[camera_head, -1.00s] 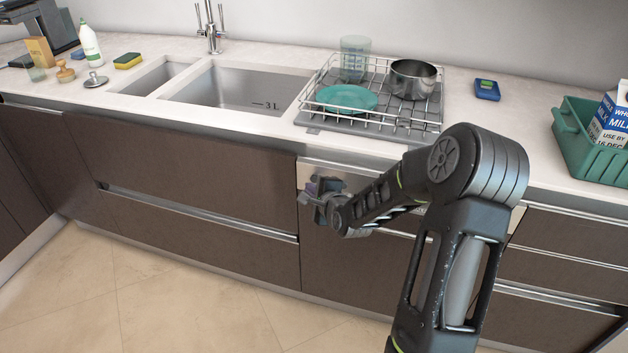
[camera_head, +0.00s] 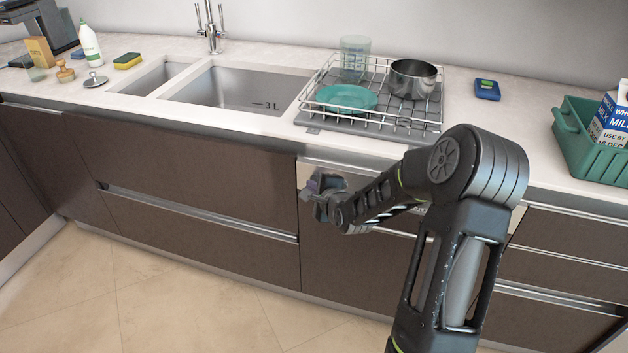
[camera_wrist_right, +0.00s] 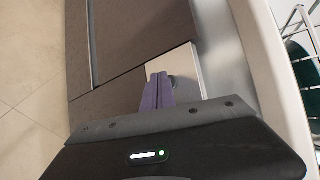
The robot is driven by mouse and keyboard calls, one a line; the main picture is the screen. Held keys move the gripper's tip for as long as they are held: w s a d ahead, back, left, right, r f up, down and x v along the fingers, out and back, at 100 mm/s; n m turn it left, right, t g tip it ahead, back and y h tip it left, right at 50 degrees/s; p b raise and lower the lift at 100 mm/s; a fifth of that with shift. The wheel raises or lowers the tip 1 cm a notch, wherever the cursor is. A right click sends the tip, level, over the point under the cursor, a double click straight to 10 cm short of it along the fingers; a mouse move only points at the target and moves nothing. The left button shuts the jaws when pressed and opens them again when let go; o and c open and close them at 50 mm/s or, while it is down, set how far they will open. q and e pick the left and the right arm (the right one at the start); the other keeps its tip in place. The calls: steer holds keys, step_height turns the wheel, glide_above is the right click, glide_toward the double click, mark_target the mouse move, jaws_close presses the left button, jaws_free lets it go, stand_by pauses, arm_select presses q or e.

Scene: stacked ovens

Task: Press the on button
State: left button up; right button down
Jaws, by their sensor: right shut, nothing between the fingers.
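My right gripper (camera_head: 314,188) is in front of the left end of a silver control panel (camera_head: 358,180), below the worktop. In the right wrist view its purple fingers (camera_wrist_right: 157,93) are shut together and empty, and they overlap the panel (camera_wrist_right: 186,66). A small dark round shape shows on the panel just beside the fingertips; I cannot tell whether it is the on button. I cannot tell whether the fingers touch the panel. The left gripper is not in view.
The worktop edge (camera_head: 225,128) runs just above the right gripper. A dish rack (camera_head: 420,128) holds a teal plate (camera_head: 346,98), a cup (camera_head: 355,58) and a pot (camera_head: 413,80). A sink (camera_head: 235,85) is to the left. The floor in front of the cabinets is clear.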

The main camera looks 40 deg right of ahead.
steer(key=shift+w+d, duration=0.2)
steer(key=shift+d, duration=0.15)
stand_by(0.3)
stand_by(0.4)
steer(key=shift+s+a, duration=0.5)
steer(key=shift+a, duration=0.2)
steer(key=shift+s+a+b, duration=0.2)
steer(key=shift+s+a, duration=0.55)
steer(key=shift+a, duration=0.3)
steer(key=shift+s+a+b, duration=0.2)
steer(key=shift+s+a, duration=0.5)
steer(key=shift+a, duration=0.35)
